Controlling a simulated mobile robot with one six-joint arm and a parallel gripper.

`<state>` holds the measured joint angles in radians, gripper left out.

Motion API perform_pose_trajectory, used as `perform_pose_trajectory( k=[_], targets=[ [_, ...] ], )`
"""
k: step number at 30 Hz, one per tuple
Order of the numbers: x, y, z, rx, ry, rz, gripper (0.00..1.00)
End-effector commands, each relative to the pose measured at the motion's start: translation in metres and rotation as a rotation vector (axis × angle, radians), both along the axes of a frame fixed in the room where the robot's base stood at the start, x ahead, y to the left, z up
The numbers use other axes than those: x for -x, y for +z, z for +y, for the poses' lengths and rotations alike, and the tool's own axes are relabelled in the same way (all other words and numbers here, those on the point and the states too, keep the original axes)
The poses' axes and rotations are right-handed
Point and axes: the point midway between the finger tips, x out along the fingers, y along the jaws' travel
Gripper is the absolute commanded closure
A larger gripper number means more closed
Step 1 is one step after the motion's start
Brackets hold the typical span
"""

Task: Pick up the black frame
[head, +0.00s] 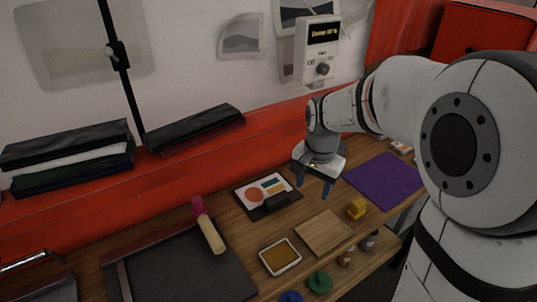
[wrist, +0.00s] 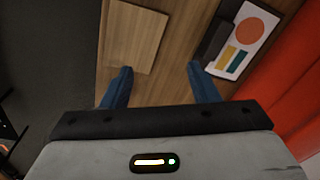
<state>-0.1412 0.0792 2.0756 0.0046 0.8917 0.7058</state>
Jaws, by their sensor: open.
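A black frame (head: 250,204) lies on the wooden bench, around a white sheet with an orange circle and coloured bars. A raised dark block sits along its front right edge. In the wrist view the frame's printed face (wrist: 243,40) and dark block (wrist: 213,42) are at the upper right, beyond the right finger. My gripper (head: 314,184) is open and empty, with blue fingers pointing down. It is above the bench, to the right of the frame and apart from it. In the wrist view the fingers (wrist: 158,78) are spread over bare wood.
A square wooden board (head: 324,232), a yellow block (head: 357,207), a tray of amber liquid (head: 281,257) and a purple mat (head: 384,181) are nearby. A large dark screen (head: 185,268) and a pink-handled roller (head: 208,228) lie left. A red ledge (head: 175,175) runs behind.

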Motion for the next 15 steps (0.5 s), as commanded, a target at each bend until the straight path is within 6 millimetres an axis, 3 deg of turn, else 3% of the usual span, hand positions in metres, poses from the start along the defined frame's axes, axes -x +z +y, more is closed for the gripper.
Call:
perform_pose_trajectory(
  k=[3, 6, 10, 15],
  targets=[
    [-0.039, -0.02, 0.032, -0.005, -0.136, 0.043, 0.45],
    [-0.062, -0.039, 0.054, -0.006, -0.24, 0.067, 0.45],
    [-0.08, -0.059, 0.074, -0.004, -0.339, 0.086, 0.45],
    [-0.09, -0.074, 0.085, -0.002, -0.399, 0.096, 0.45]
  ],
)
